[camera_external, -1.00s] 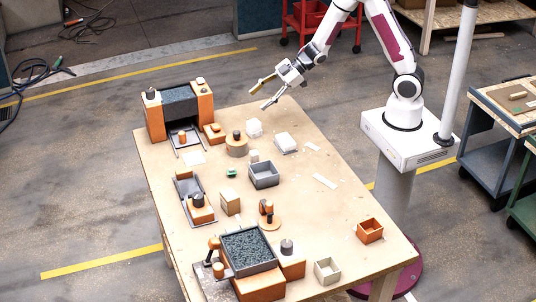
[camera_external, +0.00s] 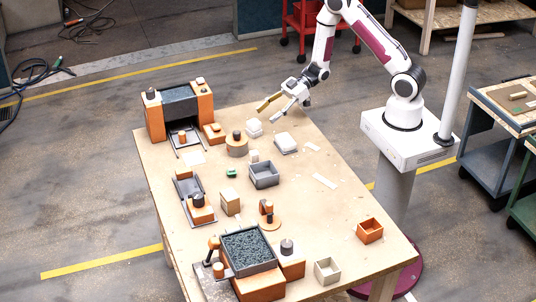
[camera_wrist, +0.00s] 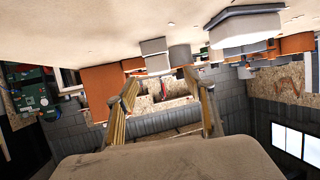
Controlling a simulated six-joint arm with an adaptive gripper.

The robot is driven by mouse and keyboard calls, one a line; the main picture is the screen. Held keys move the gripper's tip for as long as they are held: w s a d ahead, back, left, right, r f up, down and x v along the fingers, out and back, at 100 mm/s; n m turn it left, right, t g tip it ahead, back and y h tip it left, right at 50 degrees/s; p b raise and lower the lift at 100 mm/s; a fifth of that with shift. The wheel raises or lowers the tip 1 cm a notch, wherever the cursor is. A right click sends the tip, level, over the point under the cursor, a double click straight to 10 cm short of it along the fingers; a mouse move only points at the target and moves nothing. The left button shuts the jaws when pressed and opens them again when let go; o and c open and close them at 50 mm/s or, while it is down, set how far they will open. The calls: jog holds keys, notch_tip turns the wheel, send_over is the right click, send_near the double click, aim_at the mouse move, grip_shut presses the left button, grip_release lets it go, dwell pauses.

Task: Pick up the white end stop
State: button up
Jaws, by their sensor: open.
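Several white pieces lie on the table, and I cannot tell for certain which is the end stop. One white block (camera_external: 254,127) sits near the far edge, a second one (camera_external: 286,143) on a grey base is to its right, and a small pale block (camera_external: 254,156) stands nearer the grey box. My gripper (camera_external: 267,113) is open and empty, above the table's far edge and just beyond the first white block, apart from it. The wrist view appears upside down; the finger tips (camera_wrist: 161,82) are spread with a pale block (camera_wrist: 156,55) between them in the background.
A grey open box (camera_external: 264,175) and a round wooden piece (camera_external: 237,145) stand close to the white blocks. An orange-sided stand (camera_external: 155,118) is at the far left corner. Flat white strips (camera_external: 324,181) lie on clear table (camera_external: 335,210) at right.

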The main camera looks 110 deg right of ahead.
aim_at(259, 121)
jog(key=shift+x, duration=1.35)
jog(key=shift+w+f, duration=0.1)
jog(key=shift+x, duration=2.45)
jog(key=shift+d+f, duration=0.1)
jog(key=c, duration=1.2)
